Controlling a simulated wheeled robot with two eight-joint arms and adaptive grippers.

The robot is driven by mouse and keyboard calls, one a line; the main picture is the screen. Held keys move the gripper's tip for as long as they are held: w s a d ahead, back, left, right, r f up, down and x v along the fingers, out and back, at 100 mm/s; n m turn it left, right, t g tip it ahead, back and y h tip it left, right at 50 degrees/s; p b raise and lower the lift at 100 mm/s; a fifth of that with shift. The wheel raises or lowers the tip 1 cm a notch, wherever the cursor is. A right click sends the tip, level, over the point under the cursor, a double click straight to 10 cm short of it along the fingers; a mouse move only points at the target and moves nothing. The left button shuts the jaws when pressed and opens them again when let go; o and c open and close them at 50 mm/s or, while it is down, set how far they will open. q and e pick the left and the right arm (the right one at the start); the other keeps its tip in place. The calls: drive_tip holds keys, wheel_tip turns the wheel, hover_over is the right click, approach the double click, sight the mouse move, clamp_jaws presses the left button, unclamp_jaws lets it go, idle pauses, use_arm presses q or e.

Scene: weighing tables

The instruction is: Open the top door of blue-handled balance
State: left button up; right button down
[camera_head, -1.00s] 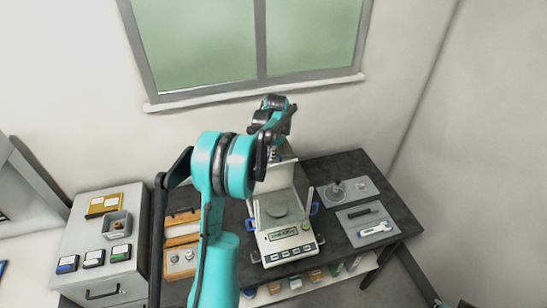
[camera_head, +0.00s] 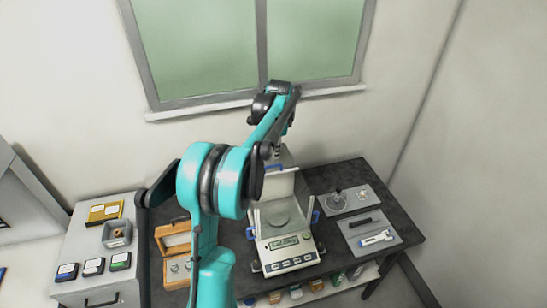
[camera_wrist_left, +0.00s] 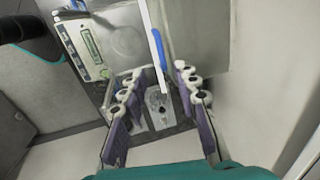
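The left wrist view shows the balance (camera_wrist_left: 88,42) and a blue handle (camera_wrist_left: 159,50) ahead of the fingers; contact cannot be told. My right gripper is not in view.
A grey tray (camera_head: 385,243) with a pen-like tool and another tray (camera_head: 362,203) lie right of the balance. A wooden box (camera_head: 174,243) is at its left. A grey cabinet (camera_head: 75,225) stands further left. The wall and window are close behind.

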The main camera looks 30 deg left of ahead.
use_arm(q)
drive_tip(key=shift+s+d+r, duration=0.1)
drive_tip(key=shift+r, duration=0.65)
drive_tip(key=shift+s+d+r, duration=0.1)
drive_tip(key=shift+r, duration=0.65)
drive_tip(key=s+d+f+n+t+b, duration=0.1)
drive_tip(key=s+d+f+n+b, duration=0.1)
drive_tip(key=s+d+f+b, duration=0.35)
drive_tip(key=s+d+f+n+t+b, duration=0.2)
drive_tip(key=s+d+f+b, duration=0.1)
drive_tip(key=s+d+b, duration=0.45)
drive_tip(key=s+d+f+n+t+b, duration=0.1)
drive_tip(key=s+d+f+b, duration=0.3)
drive_tip(key=f, duration=0.2)
drive_tip(key=s+d+f+n+t+h+b, duration=0.1)
drive_tip(key=s+d+f+b, duration=0.2)
drive_tip(key=f, duration=0.4)
drive_tip(key=s+d+f+n+b, duration=0.2)
drive_tip(key=s+d+f+b, duration=0.2)
drive_tip(key=s+f+b, duration=0.1)
wheel_tip(320, 180, down, 2)
drive_tip(key=shift+s+d+t+h, duration=0.3)
drive_tip(key=shift+s+d+t, duration=0.1)
drive_tip(key=shift+s, duration=0.35)
